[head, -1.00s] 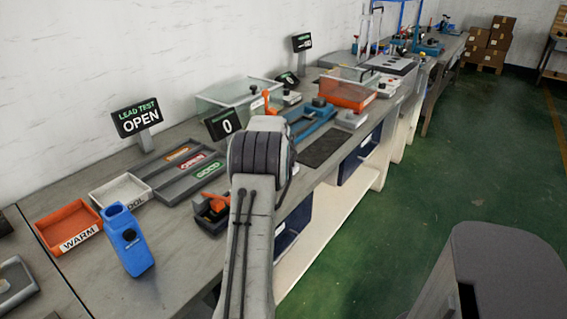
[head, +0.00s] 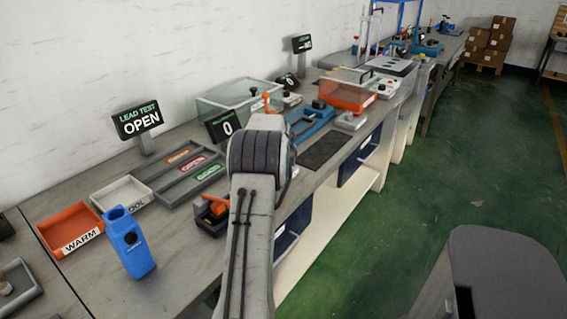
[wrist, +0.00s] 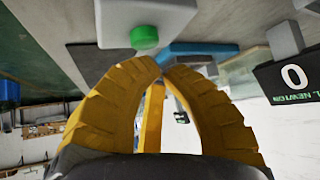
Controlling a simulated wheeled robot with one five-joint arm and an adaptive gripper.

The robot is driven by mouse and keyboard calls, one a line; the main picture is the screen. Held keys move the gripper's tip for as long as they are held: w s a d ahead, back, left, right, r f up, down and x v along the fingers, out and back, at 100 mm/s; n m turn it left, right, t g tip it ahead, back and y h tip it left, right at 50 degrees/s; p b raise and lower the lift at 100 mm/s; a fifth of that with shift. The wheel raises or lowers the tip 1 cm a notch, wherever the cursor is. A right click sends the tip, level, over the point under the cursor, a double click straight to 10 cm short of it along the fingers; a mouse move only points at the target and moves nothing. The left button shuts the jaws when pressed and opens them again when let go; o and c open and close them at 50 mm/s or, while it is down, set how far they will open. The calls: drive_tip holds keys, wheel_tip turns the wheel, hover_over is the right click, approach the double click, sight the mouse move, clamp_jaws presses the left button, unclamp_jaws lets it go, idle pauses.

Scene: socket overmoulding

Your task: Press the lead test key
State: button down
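My gripper (wrist: 165,62) shows in the wrist view as two yellow ribbed fingers, their tips together with nothing seen between them. A round green button (wrist: 145,37) on a pale box (wrist: 150,14) is just beyond the fingertips. It looks slightly apart from them, but I cannot tell the exact distance. I see no label naming it the lead test key. In the head view the gripper is hidden behind my arm. The lead test display (head: 138,121) reads OPEN.
A display reading 0 shows in the head view (head: 222,126) and the wrist view (wrist: 294,76). An orange WARM tray (head: 68,229), a blue holder (head: 130,246) and a grey sorting tray (head: 172,196) stand on the bench's left part.

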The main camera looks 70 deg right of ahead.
drive_tip(key=shift+r, duration=0.15)
drive_tip(key=shift+r+p, duration=1.75)
drive_tip(key=shift+r, duration=0.7)
